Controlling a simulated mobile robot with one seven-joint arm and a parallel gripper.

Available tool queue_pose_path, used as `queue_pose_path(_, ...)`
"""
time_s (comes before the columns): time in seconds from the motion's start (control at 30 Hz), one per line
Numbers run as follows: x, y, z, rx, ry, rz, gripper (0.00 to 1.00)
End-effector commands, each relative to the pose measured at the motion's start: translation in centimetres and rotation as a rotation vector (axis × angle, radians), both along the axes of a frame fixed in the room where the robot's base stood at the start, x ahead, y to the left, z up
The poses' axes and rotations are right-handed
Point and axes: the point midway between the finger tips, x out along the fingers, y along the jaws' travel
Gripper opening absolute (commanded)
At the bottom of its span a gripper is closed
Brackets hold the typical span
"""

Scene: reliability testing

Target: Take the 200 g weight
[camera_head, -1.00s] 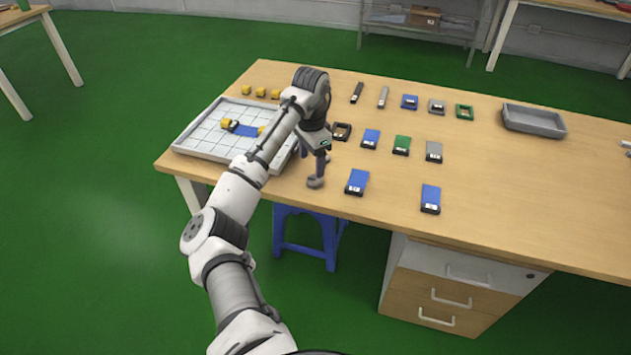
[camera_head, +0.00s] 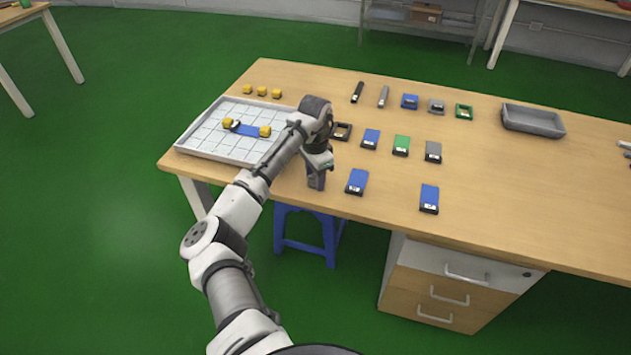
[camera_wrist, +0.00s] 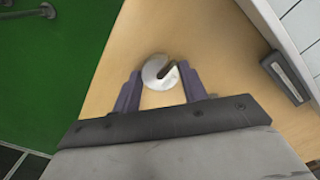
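A round silver weight with a dark slot or stem (camera_wrist: 158,72) lies on the wooden table in the wrist view. I cannot read any marking on it. My gripper (camera_wrist: 160,78) is open, with one purple-grey finger on each side of the weight. Small gaps seem to show between the fingers and the weight. In the head view my gripper (camera_head: 316,184) points down at the table's front left part, beside the tray, and the weight is hidden there.
A blue block (camera_head: 357,181) lies just right of my gripper, with several coloured blocks beyond. A grey bin (camera_head: 533,121) stands at the back right. The table's front edge is close.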

Motion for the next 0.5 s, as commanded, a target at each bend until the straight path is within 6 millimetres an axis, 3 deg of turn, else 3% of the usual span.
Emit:
queue_pose_path(0.03,0.01,0.0,0.02,0.0,0.0,0.0,0.36)
queue_pose_path(0.2,0.01,0.0,0.04,0.0,0.0,0.0,0.14)
queue_pose_path(0.5,0.04,0.0,0.24,0.0,-0.001,0.0,0.12)
